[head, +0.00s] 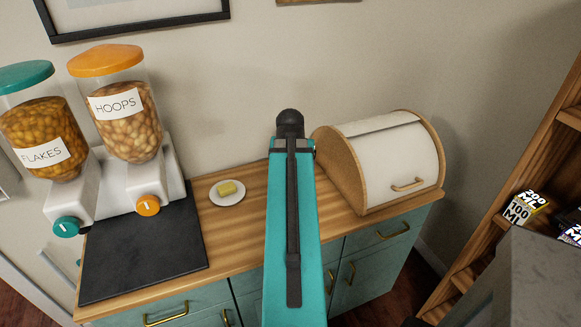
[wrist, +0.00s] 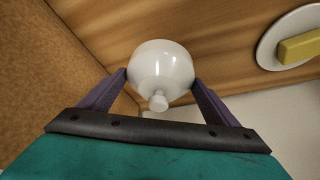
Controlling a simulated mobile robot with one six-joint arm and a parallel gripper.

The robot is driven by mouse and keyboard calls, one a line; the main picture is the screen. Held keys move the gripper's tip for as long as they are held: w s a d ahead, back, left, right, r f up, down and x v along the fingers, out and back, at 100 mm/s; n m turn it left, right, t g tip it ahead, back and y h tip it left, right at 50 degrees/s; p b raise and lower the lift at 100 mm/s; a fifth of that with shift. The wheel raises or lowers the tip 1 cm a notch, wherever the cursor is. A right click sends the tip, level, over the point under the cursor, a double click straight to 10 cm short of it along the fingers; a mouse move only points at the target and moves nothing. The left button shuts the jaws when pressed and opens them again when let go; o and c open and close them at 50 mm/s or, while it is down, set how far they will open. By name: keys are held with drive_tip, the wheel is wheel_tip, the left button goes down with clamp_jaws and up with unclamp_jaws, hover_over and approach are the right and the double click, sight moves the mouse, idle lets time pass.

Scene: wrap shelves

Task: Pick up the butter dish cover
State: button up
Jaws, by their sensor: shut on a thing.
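The butter dish cover is a glossy white dome with a small round knob (wrist: 160,72), in the middle of the wrist view. The purple fingers of my gripper (wrist: 160,84) are shut on it, one on each side, with the knob facing the camera. In the head view my teal arm hides the gripper and the cover. The butter dish, a small white plate (head: 215,197) with a yellow block of butter (head: 231,188), sits uncovered on the wooden counter. The dish (wrist: 268,50) also shows at the right of the wrist view, apart from the cover.
A wood and white bread box (head: 390,160) stands on the counter right of my arm. Two cereal dispensers (head: 128,115) stand at the left behind a dark slab (head: 145,258). A wooden shelf (head: 535,170) rises at the right. Bare counter (head: 243,230) lies around the dish.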

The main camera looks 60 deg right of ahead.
drive_tip(key=shift+s+a+f+b, duration=0.2)
drive_tip(key=shift+s+a+b, duration=0.5)
drive_tip(key=shift+b, duration=0.55)
drive_tip(key=shift+s+b, duration=0.1)
drive_tip(key=shift+b, duration=0.7)
drive_tip(key=b, duration=0.4)
drive_tip(key=shift+s+a+r, duration=0.1)
drive_tip(key=shift+s+a, duration=0.1)
drive_tip(key=shift+s, duration=0.15)
drive_tip(key=s+a+b, duration=0.1)
drive_tip(key=b, duration=0.4)
drive_tip(key=shift+a, duration=0.1)
drive_tip(key=s+a+b, duration=0.2)
drive_tip(key=shift+r+b, duration=0.15)
drive_tip(key=shift+b, duration=0.25)
drive_tip(key=s+a+b, duration=0.1)
drive_tip(key=b, duration=0.1)
drive_tip(key=shift+s+r+b, duration=0.15)
drive_tip(key=shift+s+b, duration=0.05)
drive_tip(key=shift+b, duration=0.15)
drive_tip(key=shift+s+a+r+b, duration=0.15)
drive_tip(key=shift+s+a+b, duration=0.1)
drive_tip(key=shift+b, duration=0.15)
drive_tip(key=shift+r, duration=0.1)
